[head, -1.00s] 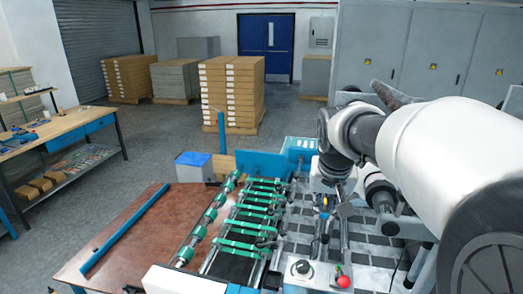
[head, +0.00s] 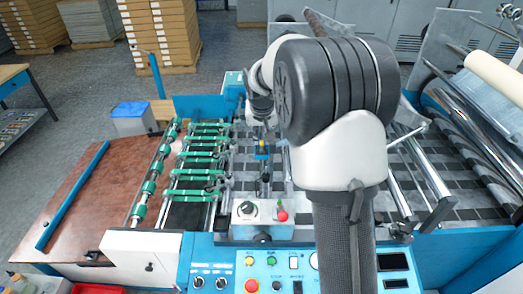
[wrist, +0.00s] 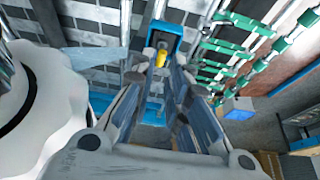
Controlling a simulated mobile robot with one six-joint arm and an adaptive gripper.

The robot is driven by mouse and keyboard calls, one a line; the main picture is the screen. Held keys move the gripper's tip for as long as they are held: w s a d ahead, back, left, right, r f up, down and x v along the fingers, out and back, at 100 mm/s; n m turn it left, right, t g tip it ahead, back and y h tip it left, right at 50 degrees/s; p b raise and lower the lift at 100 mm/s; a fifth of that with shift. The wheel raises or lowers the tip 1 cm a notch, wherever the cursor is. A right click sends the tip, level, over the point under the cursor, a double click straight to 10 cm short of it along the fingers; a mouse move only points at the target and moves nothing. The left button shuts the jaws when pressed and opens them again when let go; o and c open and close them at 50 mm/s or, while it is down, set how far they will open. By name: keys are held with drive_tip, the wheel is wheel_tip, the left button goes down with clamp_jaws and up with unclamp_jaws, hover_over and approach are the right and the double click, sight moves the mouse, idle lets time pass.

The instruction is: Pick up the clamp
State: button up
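A small blue and yellow piece that looks like the clamp (head: 262,152) sits on the machine's feed bed in the head view, just below my gripper (head: 261,112). In the wrist view the blue body with its yellow part (wrist: 161,58) lies beyond and between the fingertips of my gripper (wrist: 163,82). The two fingers are apart with nothing held between them. In the head view my arm hides part of the bed and much of the gripper.
Green rollers (head: 205,150) on metal bars lie left of the clamp. A control box (head: 262,220) with a red knob stands in front. A brown table (head: 90,195) with a blue bar is at left. Large rolls and metal bars (head: 430,180) are at right.

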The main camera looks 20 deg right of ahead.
sight(262, 143)
drive_tip(key=shift+x, duration=3.15)
drive_tip(key=shift+a, duration=0.1)
clamp_jaws()
